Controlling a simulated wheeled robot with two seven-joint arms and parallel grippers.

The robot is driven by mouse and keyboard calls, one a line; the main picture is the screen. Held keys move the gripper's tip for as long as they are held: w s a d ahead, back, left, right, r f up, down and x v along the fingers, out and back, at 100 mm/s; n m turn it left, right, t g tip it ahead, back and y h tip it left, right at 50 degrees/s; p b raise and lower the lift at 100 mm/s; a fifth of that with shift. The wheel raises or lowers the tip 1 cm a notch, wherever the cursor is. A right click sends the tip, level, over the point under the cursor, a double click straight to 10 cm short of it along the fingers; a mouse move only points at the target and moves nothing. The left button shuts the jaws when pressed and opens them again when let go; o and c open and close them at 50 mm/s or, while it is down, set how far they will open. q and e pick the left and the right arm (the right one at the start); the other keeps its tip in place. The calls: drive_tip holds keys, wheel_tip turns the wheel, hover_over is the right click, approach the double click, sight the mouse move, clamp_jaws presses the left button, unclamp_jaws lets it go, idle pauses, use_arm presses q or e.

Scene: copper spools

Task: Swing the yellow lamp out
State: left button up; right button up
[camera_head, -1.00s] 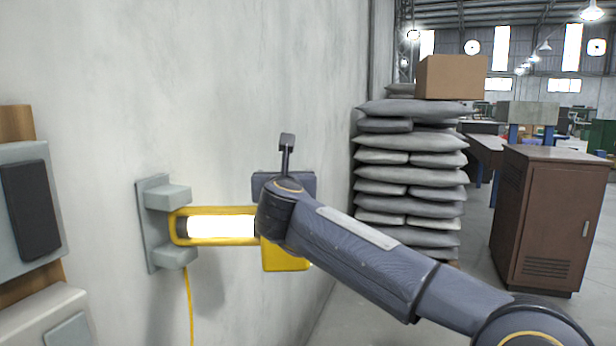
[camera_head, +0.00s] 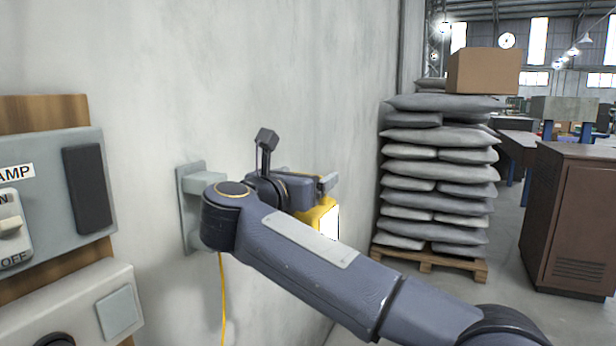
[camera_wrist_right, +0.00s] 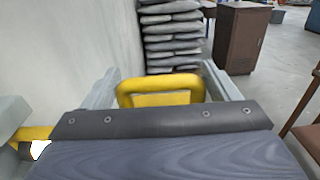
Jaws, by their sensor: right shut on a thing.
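The yellow lamp (camera_head: 314,217) shows in the head view just beyond my right forearm, with a bright white lit part at its right edge. Most of its body is hidden behind my arm. Its grey bracket (camera_head: 191,225) is fixed to the wall, and a yellow cable hangs below it. My right gripper (camera_head: 322,188) is at the lamp's end. In the right wrist view the yellow handle loop (camera_wrist_right: 160,98) lies between the two grey fingers of my right gripper (camera_wrist_right: 160,75), which is shut on it. My left gripper is not in view.
A grey panel with a switch (camera_head: 12,225) and a dark block stands on a wooden board at the left. A pallet stack of grey sacks (camera_head: 435,190) with a cardboard box (camera_head: 483,72) stands at the right, beside a brown cabinet (camera_head: 580,220). Floor shows between them.

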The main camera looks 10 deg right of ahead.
drive_tip(key=shift+s, duration=0.1)
drive_tip(key=o, duration=1)
drive_tip(key=shift+o, duration=0.2)
drive_tip(key=shift+a, duration=0.1)
drive_tip(key=b+v, duration=0.1)
drive_tip(key=v, duration=0.6)
drive_tip(key=shift+s+a+b, duration=0.2)
drive_tip(key=shift+s+b, duration=0.1)
drive_tip(key=shift+s, duration=0.1)
